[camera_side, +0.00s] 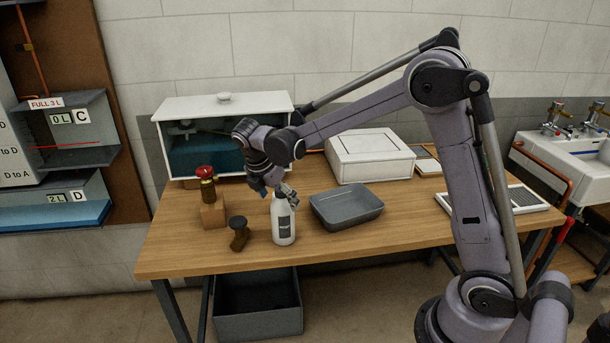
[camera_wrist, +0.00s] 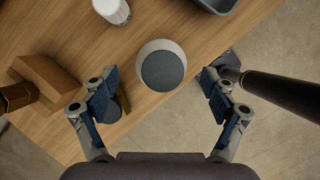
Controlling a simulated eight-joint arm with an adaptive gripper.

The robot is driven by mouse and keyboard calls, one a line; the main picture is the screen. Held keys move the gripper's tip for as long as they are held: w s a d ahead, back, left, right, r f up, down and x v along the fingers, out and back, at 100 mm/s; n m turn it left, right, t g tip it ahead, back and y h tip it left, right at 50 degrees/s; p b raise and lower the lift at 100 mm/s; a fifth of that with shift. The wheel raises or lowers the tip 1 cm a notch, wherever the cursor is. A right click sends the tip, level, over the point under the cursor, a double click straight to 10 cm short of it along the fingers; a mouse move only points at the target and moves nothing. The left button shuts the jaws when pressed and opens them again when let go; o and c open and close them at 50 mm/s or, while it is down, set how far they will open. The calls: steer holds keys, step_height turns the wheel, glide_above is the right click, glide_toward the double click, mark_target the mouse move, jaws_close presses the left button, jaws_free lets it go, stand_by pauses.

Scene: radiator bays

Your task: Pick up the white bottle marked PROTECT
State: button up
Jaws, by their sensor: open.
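The white bottle (camera_side: 284,239) stands upright near the table's front edge in the side view, with a dark label too small to read. My gripper (camera_side: 275,194) is at the bottle's top and hides part of it. In the wrist view my gripper (camera_wrist: 162,95) is open, with its fingers wide apart and nothing held. A round white thing with a grey top (camera_wrist: 161,65), apparently the bottle from above, lies across the gap between the fingers, a little up the picture from the fingertips.
A grey tray (camera_side: 346,222) is close on the right. Another white cylinder (camera_wrist: 113,10) shows in the wrist view. The front tabletop is mostly bare.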

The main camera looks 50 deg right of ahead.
mark_target(283, 219)
steer(key=shift+x, duration=2.5)
steer(key=shift+s+a+f, duration=0.1)
steer(key=shift+a, duration=0.1)
steer(key=c, duration=1.7)
steer(key=shift+c, duration=0.2)
